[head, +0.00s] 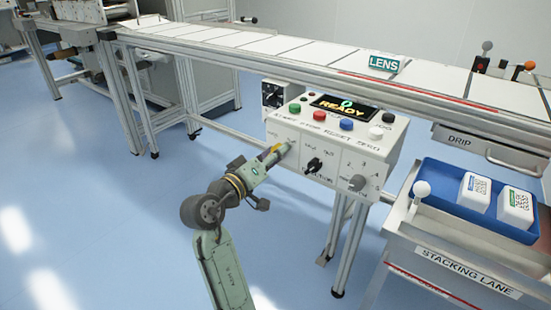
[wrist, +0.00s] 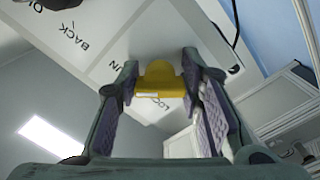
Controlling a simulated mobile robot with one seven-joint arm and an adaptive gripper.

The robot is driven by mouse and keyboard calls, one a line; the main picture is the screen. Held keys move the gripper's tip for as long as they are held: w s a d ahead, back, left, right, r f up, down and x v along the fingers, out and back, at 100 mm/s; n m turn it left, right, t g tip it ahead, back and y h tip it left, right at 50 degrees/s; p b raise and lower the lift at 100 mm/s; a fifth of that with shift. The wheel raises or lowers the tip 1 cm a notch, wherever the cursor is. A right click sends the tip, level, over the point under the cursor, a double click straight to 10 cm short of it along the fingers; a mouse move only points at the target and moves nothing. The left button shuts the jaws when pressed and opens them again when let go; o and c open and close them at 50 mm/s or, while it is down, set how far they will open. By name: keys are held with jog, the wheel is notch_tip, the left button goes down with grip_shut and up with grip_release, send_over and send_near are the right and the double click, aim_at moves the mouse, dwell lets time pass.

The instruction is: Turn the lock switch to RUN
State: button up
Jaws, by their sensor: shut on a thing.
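The white control box (head: 345,135) stands under the conveyor, with a display reading READY. The lock switch (wrist: 160,78) shows in the wrist view as a yellow knob with a white mark, on the white panel. Letters of LOCK and of a word ending in "UN" are partly visible beside it. My gripper (head: 280,150) reaches the left part of the box's front face in the head view. In the wrist view my gripper (wrist: 159,84) has one finger on each side of the yellow knob and is shut on it. The head view mostly hides the switch behind my gripper.
A black knob (head: 315,165) and a grey knob (head: 357,183) are to the right on the front face. Green, red, blue and white buttons line the top. A blue tray (head: 440,190) with two white blocks is at right. The floor at left is clear.

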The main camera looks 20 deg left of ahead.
aim_at(275, 118)
jog(key=shift+m, duration=0.3)
jog(key=o, duration=1.2)
notch_tip(275, 118, up, 9)
jog(key=shift+s+r, duration=0.1)
jog(key=shift+r, duration=0.5)
